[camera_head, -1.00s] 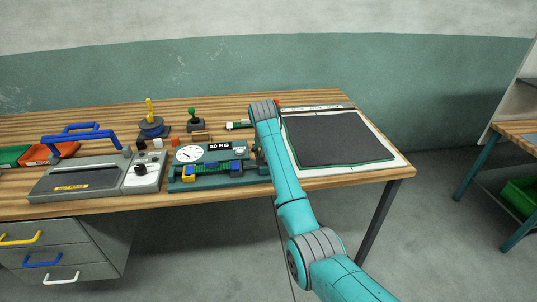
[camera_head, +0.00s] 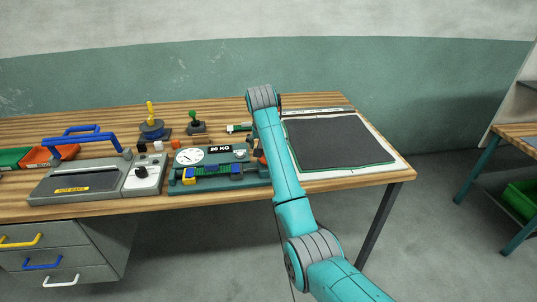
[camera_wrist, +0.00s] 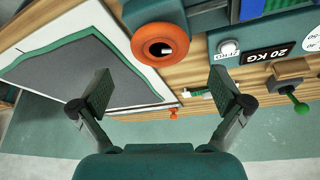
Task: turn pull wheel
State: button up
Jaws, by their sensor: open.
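The orange pull wheel (camera_wrist: 160,43), with a dark round hub, sits at the end of the teal test rig in the wrist view. In the head view only a sliver of the wheel (camera_head: 262,157) shows beside my arm, at the right end of the rig (camera_head: 213,180). My gripper (camera_wrist: 163,82) is open and empty, its two fingers spread wide. In the wrist view the wheel lies just past the gap between the fingertips, and neither finger appears to touch it. In the head view my arm hides most of the gripper.
A round dial (camera_head: 189,156) and a 20 KG plate (camera_head: 220,149) stand behind the rig. A grey sealing machine (camera_head: 80,181) is to the left. A dark mat on a white sheet (camera_head: 340,138) lies at the right. A green-knobbed stand (camera_head: 195,126) is further back.

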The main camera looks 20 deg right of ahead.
jog(key=shift+v, duration=2.6)
